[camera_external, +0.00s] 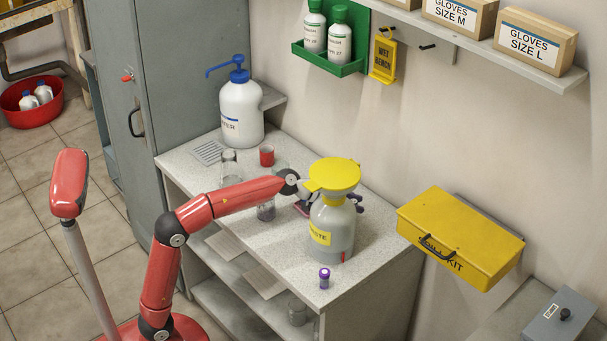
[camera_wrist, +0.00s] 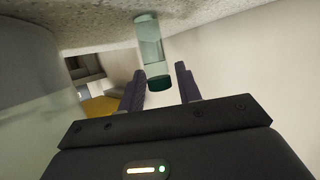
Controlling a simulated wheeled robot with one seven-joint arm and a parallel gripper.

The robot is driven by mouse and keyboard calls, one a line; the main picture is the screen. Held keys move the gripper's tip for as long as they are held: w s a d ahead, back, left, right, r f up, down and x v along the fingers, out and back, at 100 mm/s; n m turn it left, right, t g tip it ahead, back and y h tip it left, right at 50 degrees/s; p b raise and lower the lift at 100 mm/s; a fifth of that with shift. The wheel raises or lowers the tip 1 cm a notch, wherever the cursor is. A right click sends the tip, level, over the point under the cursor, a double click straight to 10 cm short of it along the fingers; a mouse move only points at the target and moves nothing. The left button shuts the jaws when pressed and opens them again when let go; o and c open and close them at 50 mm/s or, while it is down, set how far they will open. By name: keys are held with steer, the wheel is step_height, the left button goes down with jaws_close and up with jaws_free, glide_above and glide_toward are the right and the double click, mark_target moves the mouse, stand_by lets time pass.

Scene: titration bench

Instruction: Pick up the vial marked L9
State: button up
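A small clear vial with a dark green cap (camera_wrist: 152,50) stands on the bench in the wrist view, which looks upside down. Its mark cannot be read. My gripper (camera_wrist: 160,88) is open, its two dark fingers either side of the cap end and apart from it. In the external view, the waste bottle with the yellow funnel (camera_external: 332,225) hides most of my gripper, and that green-capped vial cannot be made out. A purple-capped vial (camera_external: 324,279) stands near the bench's front corner; no L9 mark is legible on it.
The waste bottle is close beside my gripper. A yellow kit box (camera_external: 460,236) hangs on the right wall.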

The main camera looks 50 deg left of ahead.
jaws_close()
steer(key=shift+r, duration=0.1)
